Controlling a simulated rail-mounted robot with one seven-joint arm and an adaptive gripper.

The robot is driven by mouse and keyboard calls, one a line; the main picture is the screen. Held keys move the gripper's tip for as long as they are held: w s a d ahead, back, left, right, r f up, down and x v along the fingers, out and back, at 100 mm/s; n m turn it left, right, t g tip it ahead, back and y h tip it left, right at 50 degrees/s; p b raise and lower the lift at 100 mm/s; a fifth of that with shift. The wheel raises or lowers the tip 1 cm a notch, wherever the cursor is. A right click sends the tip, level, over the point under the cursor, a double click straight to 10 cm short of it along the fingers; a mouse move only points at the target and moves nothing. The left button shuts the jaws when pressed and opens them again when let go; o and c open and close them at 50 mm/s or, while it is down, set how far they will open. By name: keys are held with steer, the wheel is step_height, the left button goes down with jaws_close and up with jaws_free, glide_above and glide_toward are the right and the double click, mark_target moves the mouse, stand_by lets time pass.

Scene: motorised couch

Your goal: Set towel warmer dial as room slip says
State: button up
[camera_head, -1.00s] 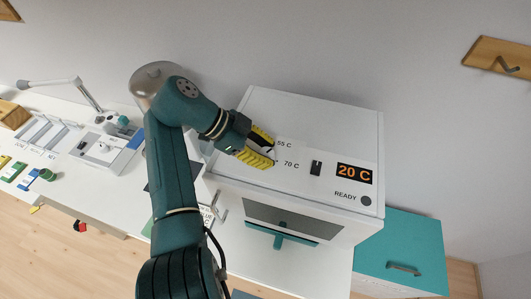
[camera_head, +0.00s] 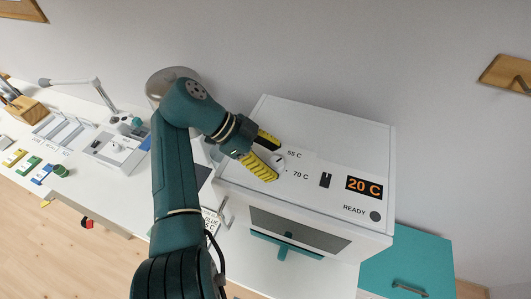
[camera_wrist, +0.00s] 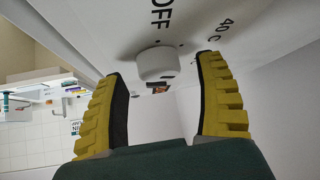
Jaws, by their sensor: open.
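The towel warmer is a white box (camera_head: 340,135) with a control panel on top. Its dial (camera_head: 279,160) is a small white round knob, partly hidden by my gripper, with "55 C" and "70 C" printed beside it. My gripper (camera_head: 275,160) has yellow ribbed fingers and is open at the dial. In the wrist view the dial (camera_wrist: 157,64) shows beyond and between the open fingertips, near "OFF" and "40 C"; I cannot tell its setting. The room slip (camera_head: 210,220) appears to be the white card behind my arm; only "BLUE" and a "C" are partly readable.
The display (camera_head: 364,188) reads 20 C, and the READY lamp (camera_head: 375,216) is grey. A black switch (camera_head: 325,180) sits right of the dial. A teal cabinet (camera_head: 410,260) stands at right. The left counter holds a lamp (camera_head: 95,85) and coloured tags (camera_head: 28,165).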

steer(key=v, duration=0.6)
stand_by(0.5)
